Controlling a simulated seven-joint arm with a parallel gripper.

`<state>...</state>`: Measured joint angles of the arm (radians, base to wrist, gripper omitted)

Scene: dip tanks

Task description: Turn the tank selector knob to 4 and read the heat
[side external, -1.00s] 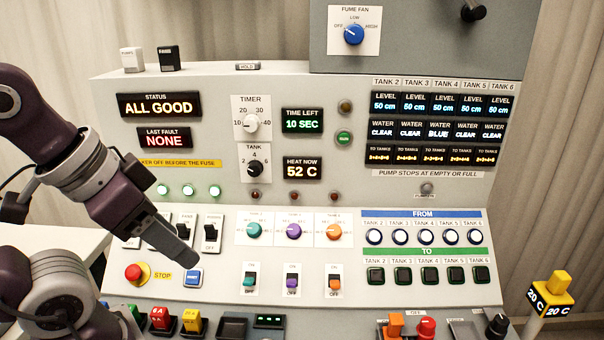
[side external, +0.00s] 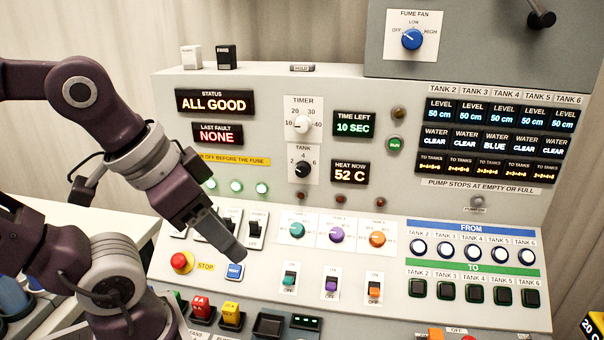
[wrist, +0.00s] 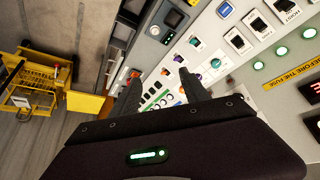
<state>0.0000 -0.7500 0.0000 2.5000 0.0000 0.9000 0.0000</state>
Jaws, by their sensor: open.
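The black tank selector knob (side external: 302,169) sits on a white plate marked 2, 4 and 6, below the timer knob. Its pointer is too small to read surely. The heat display (side external: 350,174) to its right reads "HEAT NOW 52 C". My gripper (side external: 230,240) is open and empty in front of the lower left panel, near the blue reset button, below and left of the tank knob. In the wrist view, my gripper (wrist: 160,92) shows both fingers apart with small panel controls beyond them. I cannot make out the tank knob there.
Close by are the red stop button (side external: 181,262), the blue reset button (side external: 235,271) and black rocker switches (side external: 255,230). The white timer knob (side external: 302,124) is just above the tank knob. A yellow cart (wrist: 35,80) stands on the floor in the wrist view.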

